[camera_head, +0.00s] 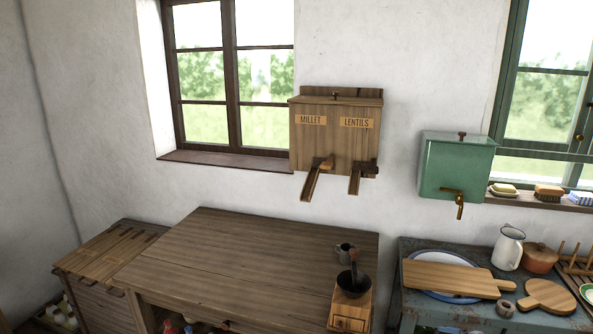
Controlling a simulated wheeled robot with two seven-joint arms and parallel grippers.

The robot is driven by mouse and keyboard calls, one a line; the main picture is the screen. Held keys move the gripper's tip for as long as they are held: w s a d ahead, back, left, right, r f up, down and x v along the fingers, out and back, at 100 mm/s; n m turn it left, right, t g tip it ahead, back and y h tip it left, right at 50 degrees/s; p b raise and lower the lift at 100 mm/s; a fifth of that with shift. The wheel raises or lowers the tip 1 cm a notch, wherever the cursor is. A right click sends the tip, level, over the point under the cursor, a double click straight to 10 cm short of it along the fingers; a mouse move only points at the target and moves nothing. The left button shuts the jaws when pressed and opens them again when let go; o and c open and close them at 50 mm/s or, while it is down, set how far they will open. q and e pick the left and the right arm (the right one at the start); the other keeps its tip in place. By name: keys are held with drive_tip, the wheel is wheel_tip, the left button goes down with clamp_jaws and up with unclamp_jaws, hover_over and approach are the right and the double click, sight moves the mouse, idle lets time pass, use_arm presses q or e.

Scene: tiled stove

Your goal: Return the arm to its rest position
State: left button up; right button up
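Neither of my arms and neither gripper shows in the head view. No part of my body can be made out, so the pose of the arms cannot be told. The view holds only the room: a wooden table (240,250) in the middle, a wooden wall dispenser (335,140) labelled MILLET and LENTILS above it, and a green wall tank (455,165) with a brass tap to the right.
The rest of the tabletop is bare. A blue worktop at right holds a cutting board (455,279) and a white jug (508,248).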

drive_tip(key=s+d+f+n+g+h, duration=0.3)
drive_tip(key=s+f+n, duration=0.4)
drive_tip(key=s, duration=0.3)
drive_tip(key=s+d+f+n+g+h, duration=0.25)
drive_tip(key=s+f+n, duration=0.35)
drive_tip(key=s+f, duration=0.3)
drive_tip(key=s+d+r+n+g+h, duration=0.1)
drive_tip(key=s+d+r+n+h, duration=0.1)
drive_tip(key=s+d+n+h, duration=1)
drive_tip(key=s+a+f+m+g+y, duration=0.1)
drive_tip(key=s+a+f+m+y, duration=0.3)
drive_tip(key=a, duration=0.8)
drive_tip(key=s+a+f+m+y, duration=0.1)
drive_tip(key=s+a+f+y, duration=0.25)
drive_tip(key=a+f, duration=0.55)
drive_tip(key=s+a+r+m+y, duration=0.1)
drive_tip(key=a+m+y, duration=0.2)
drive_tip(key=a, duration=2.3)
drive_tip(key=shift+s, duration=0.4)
